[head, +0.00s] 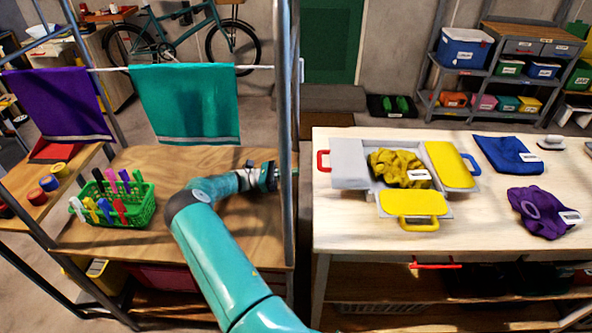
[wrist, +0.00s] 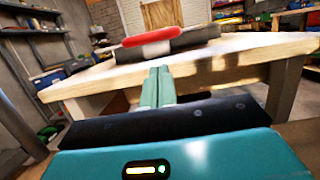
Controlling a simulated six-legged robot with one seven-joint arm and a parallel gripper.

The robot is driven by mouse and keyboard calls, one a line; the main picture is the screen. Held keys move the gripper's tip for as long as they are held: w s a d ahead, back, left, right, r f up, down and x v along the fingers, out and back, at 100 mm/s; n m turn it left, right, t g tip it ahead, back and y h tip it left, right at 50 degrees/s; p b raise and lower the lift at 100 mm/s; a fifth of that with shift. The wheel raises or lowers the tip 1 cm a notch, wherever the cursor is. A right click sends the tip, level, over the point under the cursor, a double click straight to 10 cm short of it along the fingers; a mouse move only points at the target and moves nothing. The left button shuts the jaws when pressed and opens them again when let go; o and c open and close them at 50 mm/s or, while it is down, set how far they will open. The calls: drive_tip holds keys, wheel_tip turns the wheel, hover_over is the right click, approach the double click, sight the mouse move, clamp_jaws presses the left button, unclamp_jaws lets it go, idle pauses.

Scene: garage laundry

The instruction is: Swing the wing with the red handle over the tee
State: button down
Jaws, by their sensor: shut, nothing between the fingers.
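The folding board lies on the pale table, with a crumpled mustard-yellow tee (head: 398,168) in its middle. Its left wing (head: 349,163) is grey, carries the red handle (head: 323,161), and lies beside the tee, not over it. The right wing (head: 451,164) has a yellow top and a blue handle; the front wing (head: 413,203) is yellow with a yellow handle. My gripper (head: 286,174) is left of the red handle, apart from it, partly behind a rack post. In the wrist view my shut, empty fingers (wrist: 158,86) point toward the table edge, below the red handle (wrist: 165,36).
A grey rack post (head: 289,100) stands beside my gripper. A gap separates the pale table (head: 340,235) from the wooden shelf (head: 215,240) under my arm. A green basket (head: 140,207) holds clips. Blue cloth (head: 507,154) and purple cloth (head: 541,211) lie right of the board.

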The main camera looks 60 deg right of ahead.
sight(314, 173)
drive_tip(key=x, duration=0.8)
drive_tip(key=shift+s+a+r, duration=0.1)
drive_tip(key=shift+s+a, duration=0.05)
drive_tip(key=shift+s, duration=0.05)
drive_tip(key=shift+w+r, duration=0.1)
